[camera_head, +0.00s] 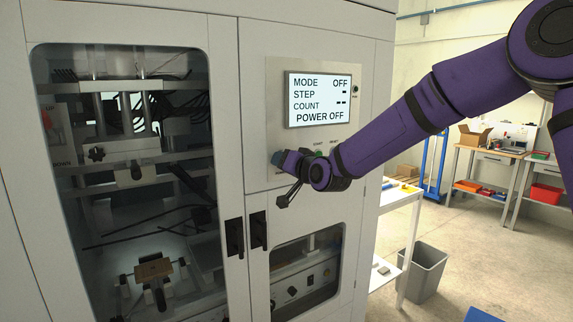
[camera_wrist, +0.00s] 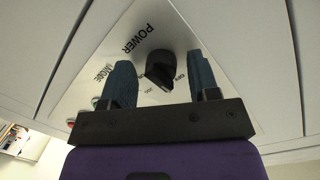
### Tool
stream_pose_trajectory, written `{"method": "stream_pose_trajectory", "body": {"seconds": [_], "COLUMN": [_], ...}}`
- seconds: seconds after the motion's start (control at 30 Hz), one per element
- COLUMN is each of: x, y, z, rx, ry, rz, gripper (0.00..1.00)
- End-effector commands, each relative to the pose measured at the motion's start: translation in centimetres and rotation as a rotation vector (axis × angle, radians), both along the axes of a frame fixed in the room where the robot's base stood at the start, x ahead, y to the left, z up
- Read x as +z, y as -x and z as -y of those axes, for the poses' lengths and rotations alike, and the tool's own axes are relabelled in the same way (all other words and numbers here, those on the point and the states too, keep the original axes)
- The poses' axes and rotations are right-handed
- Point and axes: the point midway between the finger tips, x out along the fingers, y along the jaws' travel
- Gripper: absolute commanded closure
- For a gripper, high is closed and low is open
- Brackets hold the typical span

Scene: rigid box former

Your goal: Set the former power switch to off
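The power switch (camera_wrist: 160,68) is a black rotary knob under the word POWER on a pale panel in the wrist view. Small labels beside it are hard to read. My gripper (camera_wrist: 159,62) is open, with one blue finger on each side of the knob and a gap to each. In the head view my gripper (camera_head: 284,160) is at the control panel below the display and hides the knob. The display (camera_head: 319,100) reads MODE OFF and POWER OFF, with dashes for STEP and COUNT.
Another control labelled MODE (camera_wrist: 109,75) is partly hidden behind the left finger in the wrist view. Black door handles (camera_head: 246,233) stick out below my gripper. A white table (camera_head: 398,194) and a grey bin (camera_head: 424,272) stand to the right, with open floor beyond.

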Motion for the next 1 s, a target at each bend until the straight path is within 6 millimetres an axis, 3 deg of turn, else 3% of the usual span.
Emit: {"method": "stream_pose_trajectory", "body": {"seconds": [0.37,1.0], "x": [0.2,1.1], "y": [0.3,8.2], "z": [0.3,5.6], "rx": [-0.001,-0.002], "ry": [-0.002,0.0], "rz": [0.003,0.002], "gripper": [0.42,0.42]}}
